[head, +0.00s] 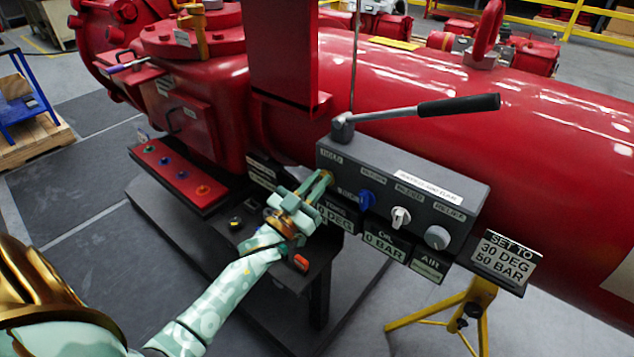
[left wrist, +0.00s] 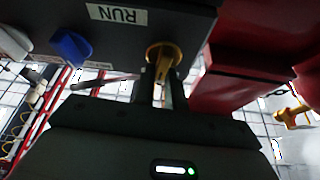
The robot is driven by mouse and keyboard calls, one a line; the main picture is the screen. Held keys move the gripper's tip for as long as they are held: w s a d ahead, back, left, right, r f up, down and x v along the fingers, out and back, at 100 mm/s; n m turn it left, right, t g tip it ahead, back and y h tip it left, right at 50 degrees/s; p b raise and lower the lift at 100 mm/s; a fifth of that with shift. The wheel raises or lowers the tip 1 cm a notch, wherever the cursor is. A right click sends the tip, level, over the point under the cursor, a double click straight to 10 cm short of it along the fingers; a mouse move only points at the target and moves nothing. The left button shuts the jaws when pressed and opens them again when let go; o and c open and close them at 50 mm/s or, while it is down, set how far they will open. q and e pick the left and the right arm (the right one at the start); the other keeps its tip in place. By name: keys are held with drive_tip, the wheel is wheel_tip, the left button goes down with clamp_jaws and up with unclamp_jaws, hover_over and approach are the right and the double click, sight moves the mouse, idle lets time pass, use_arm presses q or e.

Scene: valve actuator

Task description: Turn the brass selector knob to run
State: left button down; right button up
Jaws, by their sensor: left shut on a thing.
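The brass selector knob (left wrist: 164,54) sits on the underside-facing front of the dark control box in the left wrist view. In the head view the brass knob (head: 328,175) is at the left end of the grey control box (head: 468,193), mostly hidden by my gripper. My left gripper (head: 322,182) reaches it from the front and is shut on it. In the left wrist view the fingers (left wrist: 160,92) stand on both sides of the knob's grip. A RUN label (left wrist: 116,13) appears upside down near the knob. My right gripper is not in view.
A blue knob (head: 366,200), a white knob (head: 400,217) and a grey round knob (head: 437,237) sit to the right on the box. A black-handled lever (head: 457,105) extends above it. A sign (head: 507,258) reads 30 DEG, 50 BAR. A red button panel (head: 178,175) lies left.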

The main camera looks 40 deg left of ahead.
use_arm(q)
drive_tip(key=m+g+h, duration=0.1)
drive_tip(key=m, duration=0.2)
drive_tip(key=m+h+p, duration=0.1)
drive_tip(key=m+h, duration=0.1)
drive_tip(key=m, duration=0.2)
drive_tip(key=m+g+h, duration=0.1)
drive_tip(key=m, duration=0.3)
drive_tip(key=shift+d+g+h, duration=0.15)
drive_tip(key=shift+g+h, duration=0.15)
drive_tip(key=shift+h, duration=0.1)
drive_tip(key=m+g+p, duration=0.1)
drive_tip(key=m, duration=0.1)
drive_tip(key=m+h+p, duration=0.1)
drive_tip(key=m, duration=0.2)
drive_tip(key=shift+d+f+g, duration=0.1)
drive_tip(key=shift+g, duration=0.3)
drive_tip(key=shift+f+m+g+p, duration=0.2)
drive_tip(key=shift+m+g+p, duration=0.4)
drive_tip(key=shift+m, duration=1.1)
drive_tip(key=shift+s, duration=0.1)
drive_tip(key=shift+f, duration=0.1)
drive_tip(key=c, duration=1.4)
unclamp_jaws()
drive_tip(key=shift+c, duration=0.2)
drive_tip(key=r+p+v, duration=0.1)
drive_tip(key=v, duration=1.5)
drive_tip(key=shift+s+f, duration=0.15)
drive_tip(key=shift+f, duration=0.1)
